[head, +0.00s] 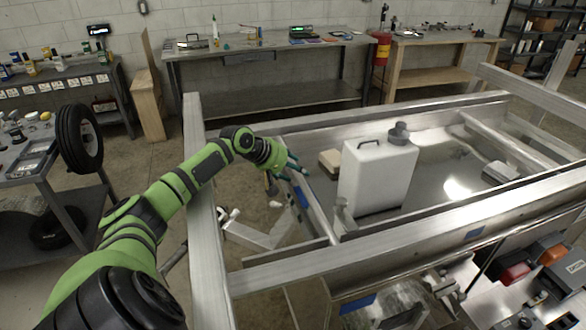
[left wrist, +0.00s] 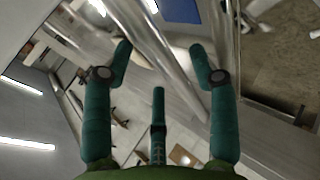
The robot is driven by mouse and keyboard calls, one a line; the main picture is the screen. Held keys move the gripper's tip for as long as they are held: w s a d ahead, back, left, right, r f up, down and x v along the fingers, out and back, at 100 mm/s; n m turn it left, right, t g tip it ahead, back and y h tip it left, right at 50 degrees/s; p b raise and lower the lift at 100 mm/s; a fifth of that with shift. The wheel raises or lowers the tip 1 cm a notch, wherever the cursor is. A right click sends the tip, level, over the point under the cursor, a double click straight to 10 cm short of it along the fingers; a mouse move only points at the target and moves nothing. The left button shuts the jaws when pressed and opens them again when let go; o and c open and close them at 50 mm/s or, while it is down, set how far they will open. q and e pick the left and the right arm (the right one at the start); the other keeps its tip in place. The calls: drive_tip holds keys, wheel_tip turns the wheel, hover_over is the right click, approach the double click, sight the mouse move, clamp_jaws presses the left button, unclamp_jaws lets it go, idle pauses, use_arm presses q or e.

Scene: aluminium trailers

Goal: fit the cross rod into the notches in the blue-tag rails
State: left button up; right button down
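My left gripper (head: 293,168), with teal fingers, is at the left end of the trailer frame, by a silver bar (head: 318,212). In the left wrist view its fingers (left wrist: 160,62) are spread apart. A shiny metal rod (left wrist: 150,45) runs between and beyond them, and I see no finger closed on it. I cannot tell whether this is the cross rod. I cannot make out the notches. My right gripper is not in view.
A white jug-like container (head: 375,175) and a tan block (head: 330,161) stand inside the trailer. Another silver crossbar (head: 510,140) spans its right part. Workbenches (head: 270,50) line the back wall.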

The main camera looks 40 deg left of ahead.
use_arm(q)
drive_tip(key=shift+s+a+r, duration=0.1)
drive_tip(key=shift+s, duration=0.15)
drive_tip(key=v, duration=1.1)
drive_tip(key=shift+s+r, duration=0.15)
drive_tip(key=shift+r, duration=0.05)
idle(0.4)
